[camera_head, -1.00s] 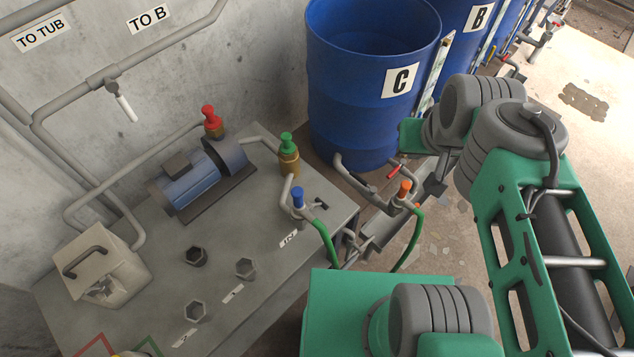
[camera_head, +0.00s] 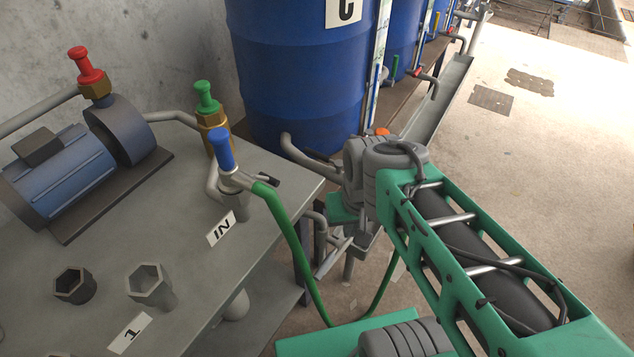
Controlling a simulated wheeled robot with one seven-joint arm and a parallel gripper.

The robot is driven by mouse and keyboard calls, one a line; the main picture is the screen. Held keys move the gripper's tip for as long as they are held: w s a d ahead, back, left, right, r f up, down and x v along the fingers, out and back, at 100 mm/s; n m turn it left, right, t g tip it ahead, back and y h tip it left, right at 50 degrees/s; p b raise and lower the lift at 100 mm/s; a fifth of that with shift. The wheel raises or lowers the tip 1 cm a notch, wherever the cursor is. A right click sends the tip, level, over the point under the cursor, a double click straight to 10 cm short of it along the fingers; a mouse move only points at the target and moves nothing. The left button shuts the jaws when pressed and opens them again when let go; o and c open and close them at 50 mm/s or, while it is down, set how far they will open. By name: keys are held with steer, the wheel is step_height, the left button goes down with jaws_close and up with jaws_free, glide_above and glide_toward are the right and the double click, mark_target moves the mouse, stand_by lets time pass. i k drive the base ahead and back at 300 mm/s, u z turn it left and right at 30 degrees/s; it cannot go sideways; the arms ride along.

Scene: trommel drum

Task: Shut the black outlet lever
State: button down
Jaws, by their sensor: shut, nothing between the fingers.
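The valve stands behind the label "IN". My arm (camera_head: 470,240) reaches in from the lower right, and its grey wrist joints (camera_head: 372,165) are to the right of the lever, in front of the blue drum C (camera_head: 300,85). The wrist is apart from the lever in the picture.
A blue pump (camera_head: 65,175), a red-capped valve (camera_head: 90,75) and a green-capped valve (camera_head: 208,110) stand at the bench's back. Hexagonal sockets (camera_head: 150,285) stand nearer. The hose loops down beside my arm. Open floor (camera_head: 540,180) lies to the right.

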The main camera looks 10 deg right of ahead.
mark_target(317, 155)
steer(key=k, duration=0.5)
steer(key=u, duration=3.75)
steer(key=k, duration=0.85)
steer(key=z, duration=1.35)
